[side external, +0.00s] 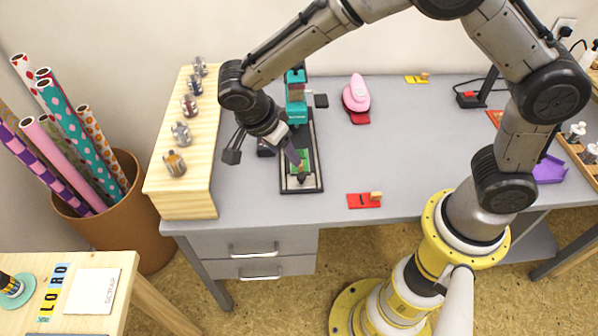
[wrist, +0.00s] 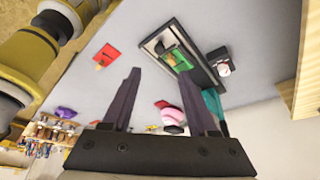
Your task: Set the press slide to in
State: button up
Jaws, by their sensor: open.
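The teal press (side external: 296,112) stands at the back end of a long dark-framed bed (side external: 318,180). The press slide, with a green pad (side external: 305,157) and a small black knob (side external: 301,178), sits at the front end of the bed, away from the teal head. In the wrist view the green pad (wrist: 181,62) and black knob (wrist: 165,45) lie beyond the fingertips.
A wooden shelf (side external: 190,205) with several small jars stands left of the press. A pink device (side external: 357,92) stands to its right. The desk between is clear.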

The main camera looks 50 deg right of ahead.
aim_at(301, 176)
jog(key=x, duration=1.2)
jog(key=shift+d+f, duration=0.2)
jog(key=shift+f, duration=0.05)
grip_shut()
dwell(0.9)
